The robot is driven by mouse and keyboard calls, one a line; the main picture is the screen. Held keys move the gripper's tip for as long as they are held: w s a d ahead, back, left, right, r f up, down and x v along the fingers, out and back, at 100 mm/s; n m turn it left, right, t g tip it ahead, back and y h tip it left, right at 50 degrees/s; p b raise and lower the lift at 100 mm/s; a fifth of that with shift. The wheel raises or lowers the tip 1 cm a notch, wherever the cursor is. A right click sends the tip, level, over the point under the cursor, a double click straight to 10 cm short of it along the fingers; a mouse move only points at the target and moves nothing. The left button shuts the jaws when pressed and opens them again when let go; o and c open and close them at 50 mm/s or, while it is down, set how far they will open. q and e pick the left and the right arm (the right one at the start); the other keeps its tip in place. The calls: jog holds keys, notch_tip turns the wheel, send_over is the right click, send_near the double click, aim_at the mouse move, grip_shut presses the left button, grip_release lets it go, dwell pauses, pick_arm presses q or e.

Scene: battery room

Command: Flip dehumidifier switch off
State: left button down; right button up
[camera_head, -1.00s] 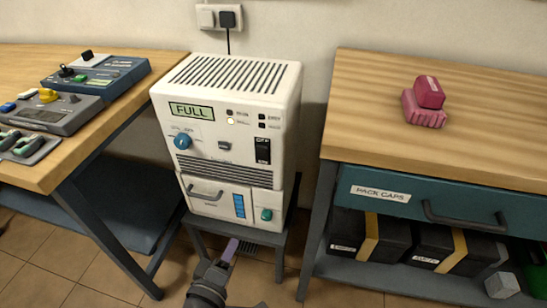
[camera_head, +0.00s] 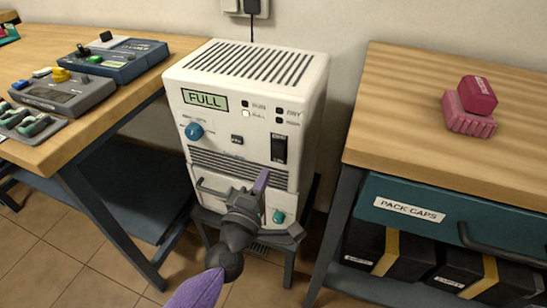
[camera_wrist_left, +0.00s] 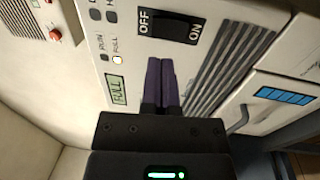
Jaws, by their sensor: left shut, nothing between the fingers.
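The white dehumidifier (camera_head: 215,133) stands on a low stand between two benches. Its display reads FULL. Its black rocker switch (camera_head: 279,148) is on the right of the front panel, and in the left wrist view the switch (camera_wrist_left: 172,25) shows OFF at one end and ON at the other. I cannot tell which end is pressed in. In the left wrist view the fingers (camera_wrist_left: 161,66) are together and empty, pointing at the switch. My right gripper is out of view.
A wooden bench (camera_head: 400,130) with a PACK CAPS drawer (camera_head: 400,208) stands close on the right. Another bench (camera_head: 60,150) with meters is on the left.

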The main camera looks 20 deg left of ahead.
aim_at(278, 147)
pick_arm(q)
jog(key=w, duration=0.4)
jog(key=shift+w+r+b, duration=0.2)
jog(key=shift+w+b, duration=0.15)
jog(key=shift+w, duration=0.05)
jog(key=shift+w+r, duration=0.1)
jog(key=shift+w, duration=0.5)
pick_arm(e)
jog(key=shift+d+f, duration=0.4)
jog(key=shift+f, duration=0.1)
pick_arm(q)
jog(key=shift+w+d+r, duration=0.1)
jog(key=shift+w+r, duration=0.1)
jog(key=shift+r, duration=0.05)
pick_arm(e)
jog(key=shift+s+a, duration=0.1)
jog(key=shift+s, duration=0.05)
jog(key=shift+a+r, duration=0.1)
